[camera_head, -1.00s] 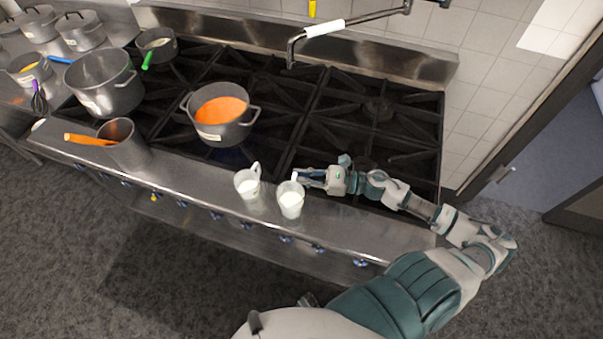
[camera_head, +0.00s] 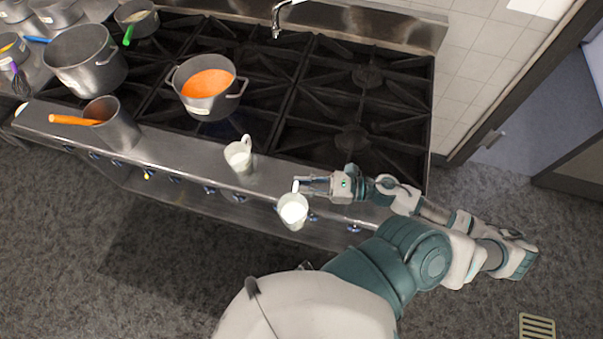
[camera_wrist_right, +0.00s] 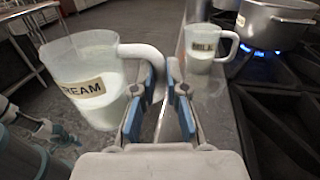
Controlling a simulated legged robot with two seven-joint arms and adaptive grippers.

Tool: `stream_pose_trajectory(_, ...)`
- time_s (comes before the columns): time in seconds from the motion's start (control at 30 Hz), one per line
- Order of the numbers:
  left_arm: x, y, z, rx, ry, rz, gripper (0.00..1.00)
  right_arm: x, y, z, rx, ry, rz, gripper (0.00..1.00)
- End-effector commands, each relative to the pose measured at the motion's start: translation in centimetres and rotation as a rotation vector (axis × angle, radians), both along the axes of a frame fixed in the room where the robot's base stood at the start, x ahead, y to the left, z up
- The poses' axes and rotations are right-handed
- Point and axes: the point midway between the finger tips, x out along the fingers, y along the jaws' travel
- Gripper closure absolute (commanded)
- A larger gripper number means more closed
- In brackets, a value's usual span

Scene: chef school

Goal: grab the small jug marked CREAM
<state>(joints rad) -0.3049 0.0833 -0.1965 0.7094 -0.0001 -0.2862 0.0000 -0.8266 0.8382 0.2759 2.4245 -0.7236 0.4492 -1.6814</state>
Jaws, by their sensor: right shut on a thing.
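The small jug marked CREAM (camera_head: 293,211) is white, with pale liquid inside. In the right wrist view it (camera_wrist_right: 85,75) fills the left side, its label partly cut off by the jug's turn. My right gripper (camera_head: 308,186) is shut on the jug's handle, its blue fingertips (camera_wrist_right: 160,88) on either side of the handle. The jug is held upright off the stove's front ledge, over its front edge. A similar jug (camera_head: 239,158) stands on the ledge; its label reads MILK in the right wrist view (camera_wrist_right: 203,45).
A pot of orange soup (camera_head: 208,90) sits on the stove over a lit blue flame. A tall steel container (camera_head: 119,132) with an orange-handled tool stands on the ledge. The steel ledge (camera_head: 185,158) is clear between it and the milk jug.

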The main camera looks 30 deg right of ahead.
Motion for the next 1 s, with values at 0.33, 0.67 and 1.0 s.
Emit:
stream_pose_trajectory(0.33, -0.7, -0.3, 0.0, -0.003, 0.008, 0.001, 0.27, -1.4, 0.5, 0.2, 0.001, 0.000, -0.001, 1.00)
stream_pose_trajectory(0.67, -1.6, -0.3, 0.0, -0.003, 0.019, 0.001, 0.27, -1.7, 0.6, 0.2, 0.001, -0.001, 0.000, 1.00)
stream_pose_trajectory(1.0, -0.2, -0.3, 0.0, -0.004, 0.000, 0.002, 0.27, -1.7, 0.8, 0.3, 0.000, 0.000, 0.000, 1.00)
